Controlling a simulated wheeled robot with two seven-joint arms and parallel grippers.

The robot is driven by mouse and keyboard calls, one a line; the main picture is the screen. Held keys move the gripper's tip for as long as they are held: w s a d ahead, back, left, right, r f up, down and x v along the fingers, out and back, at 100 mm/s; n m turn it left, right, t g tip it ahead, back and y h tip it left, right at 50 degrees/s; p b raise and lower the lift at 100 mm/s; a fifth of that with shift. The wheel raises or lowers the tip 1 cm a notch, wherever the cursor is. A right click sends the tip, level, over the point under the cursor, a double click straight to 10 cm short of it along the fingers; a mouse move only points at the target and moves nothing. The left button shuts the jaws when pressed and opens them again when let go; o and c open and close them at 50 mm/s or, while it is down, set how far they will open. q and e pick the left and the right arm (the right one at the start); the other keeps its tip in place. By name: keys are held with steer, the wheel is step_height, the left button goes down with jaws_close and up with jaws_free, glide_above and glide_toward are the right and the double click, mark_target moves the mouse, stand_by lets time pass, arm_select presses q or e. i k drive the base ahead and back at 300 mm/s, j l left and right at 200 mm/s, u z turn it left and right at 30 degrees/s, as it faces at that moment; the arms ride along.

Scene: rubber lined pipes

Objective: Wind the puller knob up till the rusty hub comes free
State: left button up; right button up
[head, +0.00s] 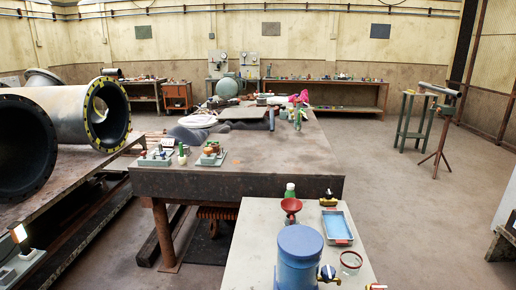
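Two small fixtures on grey-green bases stand near the left front part of the big dark worktable (290,163). The right fixture (211,154) carries brownish, rusty-looking round parts, which may be the hub and its puller. The left fixture (155,157) carries reddish parts, with a small green and white piece beside it. Both are too small to tell a puller knob, or whether a hub is seated or free. Neither of my grippers shows in the head view.
A nearer bench (250,262) holds a blue cylinder (299,262), a red funnel-like cup (291,206), a blue tray (337,225) and a glass dish (350,262). Large flanged pipes (70,112) lie at left. The floor at right (420,210) is mostly clear.

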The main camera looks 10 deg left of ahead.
mark_target(208, 150)
steer(key=i+j+z, duration=0.1)
steer(key=z, duration=0.3)
steer(key=j+z, duration=0.6)
steer(key=z, duration=0.2)
steer(key=j+z, duration=0.35)
steer(key=l, duration=0.1)
